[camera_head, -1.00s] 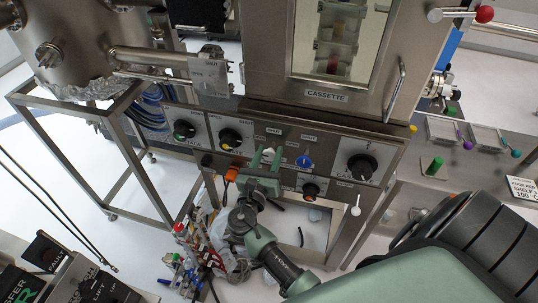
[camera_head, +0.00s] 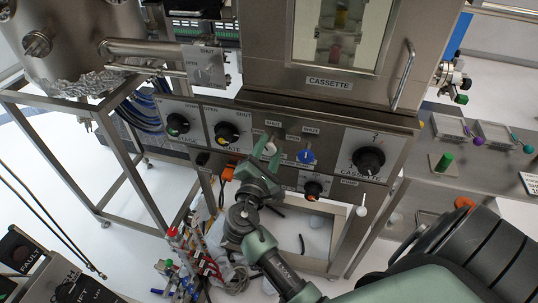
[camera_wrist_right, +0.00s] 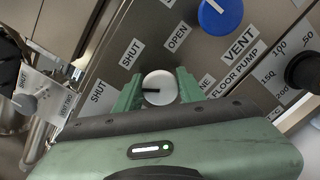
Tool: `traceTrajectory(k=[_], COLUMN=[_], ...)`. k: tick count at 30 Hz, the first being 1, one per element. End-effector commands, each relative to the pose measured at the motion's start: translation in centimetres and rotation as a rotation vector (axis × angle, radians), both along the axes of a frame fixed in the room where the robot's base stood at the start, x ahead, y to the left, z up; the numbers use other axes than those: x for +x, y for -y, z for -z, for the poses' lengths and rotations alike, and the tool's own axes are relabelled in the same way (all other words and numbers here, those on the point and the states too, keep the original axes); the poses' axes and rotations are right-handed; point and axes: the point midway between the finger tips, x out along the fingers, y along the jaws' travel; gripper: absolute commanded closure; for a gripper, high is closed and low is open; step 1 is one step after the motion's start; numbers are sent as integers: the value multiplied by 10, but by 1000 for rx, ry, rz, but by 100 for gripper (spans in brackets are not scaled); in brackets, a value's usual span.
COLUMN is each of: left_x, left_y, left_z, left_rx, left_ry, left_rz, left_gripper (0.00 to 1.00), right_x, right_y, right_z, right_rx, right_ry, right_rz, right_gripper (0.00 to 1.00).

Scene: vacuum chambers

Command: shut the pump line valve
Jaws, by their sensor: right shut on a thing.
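The pump line valve is a round white knob (camera_wrist_right: 160,88) with a black mark on its face. In the right wrist view the mark points left. Labels reading SHUT (camera_wrist_right: 132,52) and OPEN (camera_wrist_right: 178,37) are on the panel near it, and a partly hidden label ending in "NE" is beside it. My right gripper (camera_wrist_right: 158,85) is shut on the knob, with one green finger on each side. In the head view my right gripper (camera_head: 265,153) is tilted at the panel and hides part of the knob. My left gripper is not in view.
A blue knob (camera_head: 306,157) sits close to the right of the gripper. Black knobs (camera_head: 227,133) lie to the left, and a larger one, the cassette knob (camera_head: 369,160), lies farther right. A steel frame (camera_head: 128,172) stands at left; cables and fittings (camera_head: 195,250) lie below.

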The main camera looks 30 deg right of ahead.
Motion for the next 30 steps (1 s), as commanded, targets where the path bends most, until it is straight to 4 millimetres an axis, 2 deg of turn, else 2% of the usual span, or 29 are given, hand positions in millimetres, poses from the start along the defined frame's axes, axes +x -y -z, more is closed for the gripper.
traceTrajectory(k=[1, 12, 21, 30], left_x=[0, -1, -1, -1], left_y=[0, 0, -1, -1], left_z=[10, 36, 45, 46], left_rx=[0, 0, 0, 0], left_ry=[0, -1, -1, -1], left_rz=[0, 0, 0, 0], left_gripper=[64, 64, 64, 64], right_x=[0, -1, -1, -1], right_y=[0, 0, 0, 0], right_z=[5, 5, 3, 2], right_rx=[31, 206, 273, 286], right_ry=[34, 239, 316, 332], right_rz=[0, 1, 1, 1], right_gripper=[100, 100, 100, 100])
